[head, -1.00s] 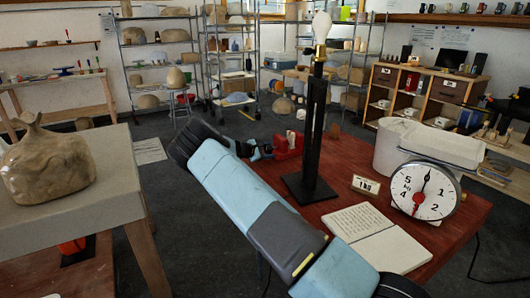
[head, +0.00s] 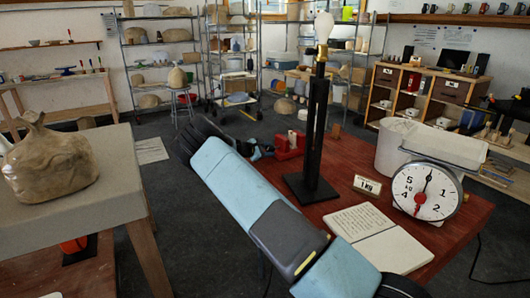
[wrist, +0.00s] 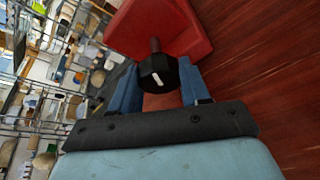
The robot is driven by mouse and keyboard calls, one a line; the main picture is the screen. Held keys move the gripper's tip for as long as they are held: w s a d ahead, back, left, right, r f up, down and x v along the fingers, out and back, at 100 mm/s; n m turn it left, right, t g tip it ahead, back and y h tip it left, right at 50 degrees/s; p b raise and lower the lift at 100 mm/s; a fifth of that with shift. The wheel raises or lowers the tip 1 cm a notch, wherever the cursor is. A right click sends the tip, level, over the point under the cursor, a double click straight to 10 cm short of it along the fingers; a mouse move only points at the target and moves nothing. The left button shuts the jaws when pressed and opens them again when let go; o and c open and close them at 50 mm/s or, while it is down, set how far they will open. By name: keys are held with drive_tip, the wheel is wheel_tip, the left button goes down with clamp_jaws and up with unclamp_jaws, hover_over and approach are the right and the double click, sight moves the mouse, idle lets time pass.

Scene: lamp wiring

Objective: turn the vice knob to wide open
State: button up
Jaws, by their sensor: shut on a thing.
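The red vice (head: 289,145) sits at the table's left far edge in the head view. In the wrist view the red vice body (wrist: 160,28) fills the top, with a shaft leading to its black knob (wrist: 152,70). The knob carries a short white mark, slightly tilted from upright in the picture. My gripper (wrist: 158,76) has one blue finger on each side of the knob and is shut on it. In the head view my gripper (head: 260,150) is small beside the vice, and the knob cannot be made out there.
A black lamp stand (head: 317,130) with a bulb stands on the red table (head: 345,160) right of the vice. An open book (head: 378,238), a 1 kg sign (head: 367,185) and a dial scale (head: 425,191) are nearer.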

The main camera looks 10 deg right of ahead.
drive_tip(key=shift+s+d+f+n+g+h, duration=0.1)
drive_tip(key=shift+d+f+n+g+h, duration=0.15)
drive_tip(key=shift+n+g, duration=0.55)
drive_tip(key=shift+s+d+f+n+g+h, duration=0.15)
drive_tip(key=shift+d+n+g, duration=0.3)
drive_tip(key=shift+n, duration=0.55)
drive_tip(key=shift+a, duration=0.1)
drive_tip(key=o, duration=1)
drive_tip(key=shift+w+a+r, duration=0.1)
drive_tip(key=shift+r, duration=0.05)
drive_tip(key=shift+o, duration=0.2)
drive_tip(key=shift+a, duration=0.1)
drive_tip(key=shift+r, duration=0.1)
drive_tip(key=shift+a, duration=0.1)
